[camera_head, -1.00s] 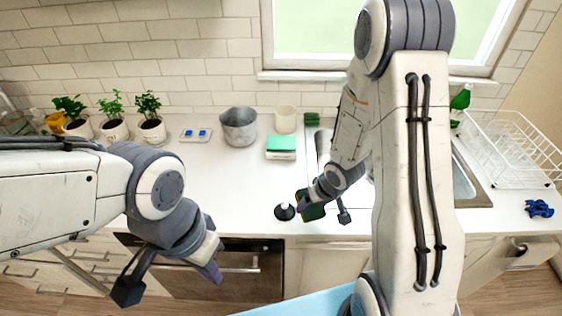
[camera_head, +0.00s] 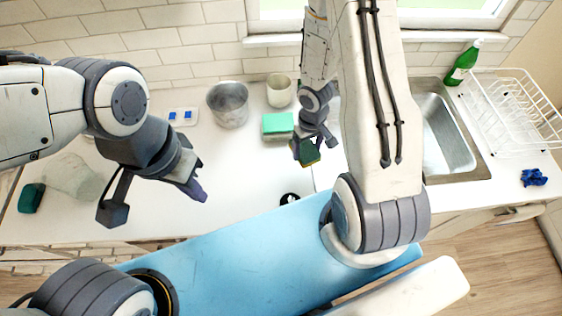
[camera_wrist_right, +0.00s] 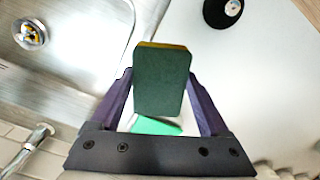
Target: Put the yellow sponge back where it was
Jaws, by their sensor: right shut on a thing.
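The yellow sponge (camera_head: 306,153), with a dark green face, is held by my right gripper (camera_head: 314,138) above the counter, left of the sink. In the right wrist view the sponge (camera_wrist_right: 160,82) stands between the two purple fingers, its green face toward the camera and a thin yellow edge at the top. A mint-green block (camera_head: 278,123) lies on the counter just left of the held sponge; part of it shows beyond the sponge in the wrist view (camera_wrist_right: 155,126). My left gripper (camera_head: 155,202) is open and empty over the left part of the counter.
A metal pot (camera_head: 229,106) and a cream cup (camera_head: 280,92) stand at the back. A black-and-white round thing (camera_head: 290,198) is near the front edge. The sink (camera_head: 446,140), green bottle (camera_head: 462,66), dish rack (camera_head: 515,120) and blue cloth (camera_head: 534,177) are right. The middle-left counter is clear.

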